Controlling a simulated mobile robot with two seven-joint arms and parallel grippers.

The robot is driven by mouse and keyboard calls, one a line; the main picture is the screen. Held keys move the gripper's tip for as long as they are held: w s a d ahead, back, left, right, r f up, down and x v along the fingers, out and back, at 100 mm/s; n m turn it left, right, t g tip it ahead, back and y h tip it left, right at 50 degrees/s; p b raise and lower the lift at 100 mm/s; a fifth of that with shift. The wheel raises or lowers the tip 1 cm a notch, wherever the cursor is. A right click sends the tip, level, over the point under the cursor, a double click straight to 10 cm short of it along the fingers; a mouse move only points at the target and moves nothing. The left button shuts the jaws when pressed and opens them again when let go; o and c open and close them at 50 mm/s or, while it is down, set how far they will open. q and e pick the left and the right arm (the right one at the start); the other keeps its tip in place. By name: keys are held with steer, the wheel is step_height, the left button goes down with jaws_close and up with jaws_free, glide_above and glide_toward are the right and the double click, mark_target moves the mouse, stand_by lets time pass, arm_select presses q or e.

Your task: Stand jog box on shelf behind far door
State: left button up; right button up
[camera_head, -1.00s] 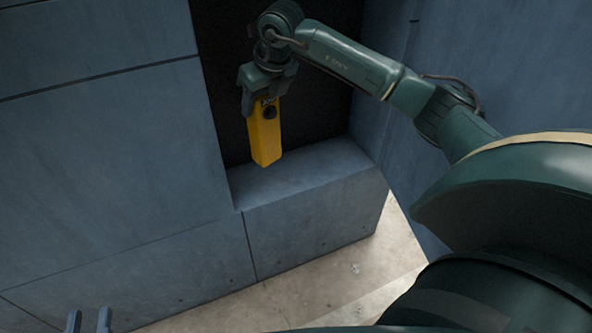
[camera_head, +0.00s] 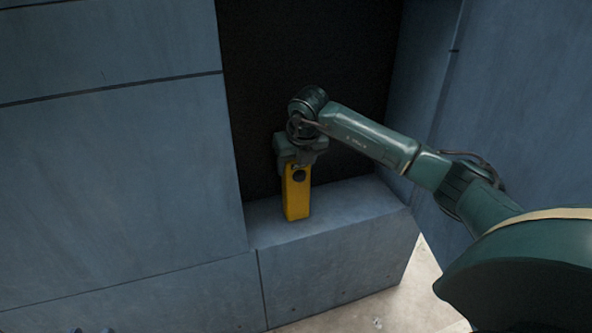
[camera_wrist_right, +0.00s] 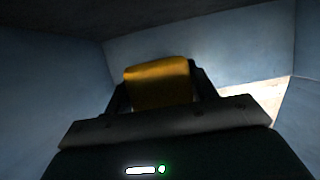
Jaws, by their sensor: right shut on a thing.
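The yellow jog box (camera_head: 297,195), with a dark round knob near its top, is upright in the dark opening. My right gripper (camera_head: 297,165) is shut on its upper end from above. The box's lower end is at the shelf (camera_head: 355,207), over its left part; I cannot tell whether it touches. In the right wrist view the yellow box (camera_wrist_right: 158,84) shows between the fingers. My left gripper (camera_head: 91,330) shows only as two fingertips, set apart and empty, at the bottom left edge. I cannot clearly tell which panel is the far door.
A blue-grey panelled wall (camera_head: 120,180) borders the opening on the left. Another blue-grey panel (camera_head: 500,110) stands on the right, near my right arm. The shelf is bare to the right of the box. Pale floor (camera_head: 375,310) shows below.

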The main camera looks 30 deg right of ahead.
steer(key=shift+f, duration=0.25)
steer(key=o, duration=1.6)
steer(key=shift+f, duration=0.1)
